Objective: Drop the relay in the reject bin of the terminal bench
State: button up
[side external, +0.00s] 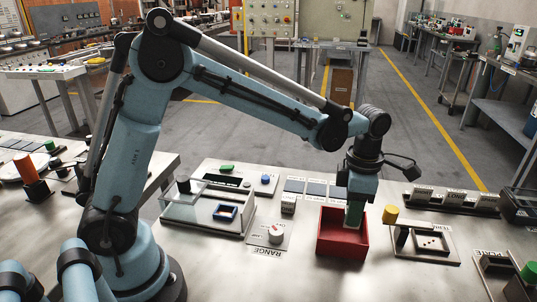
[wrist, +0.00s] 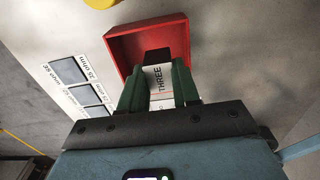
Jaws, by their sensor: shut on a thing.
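My gripper (side external: 355,212) points down into the red bin (side external: 340,249) on the bench. The bin is an open box, taken to be the reject bin; no label on it is readable. In the wrist view my green fingers (wrist: 159,88) are shut on a white block with a black end, marked "THREE", taken to be the relay (wrist: 158,74). The block shows over the red bin (wrist: 122,44).
A yellow cylinder (side external: 390,213) and a small panel (side external: 425,243) stand right of the bin. Dark pads (side external: 316,188) lie behind. Bare bench lies in front.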

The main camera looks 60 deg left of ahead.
jog(key=shift+f, duration=1.25)
jog(key=o, duration=1.1)
notch_tip(320, 180, up, 12)
jog(key=shift+r, duration=0.1)
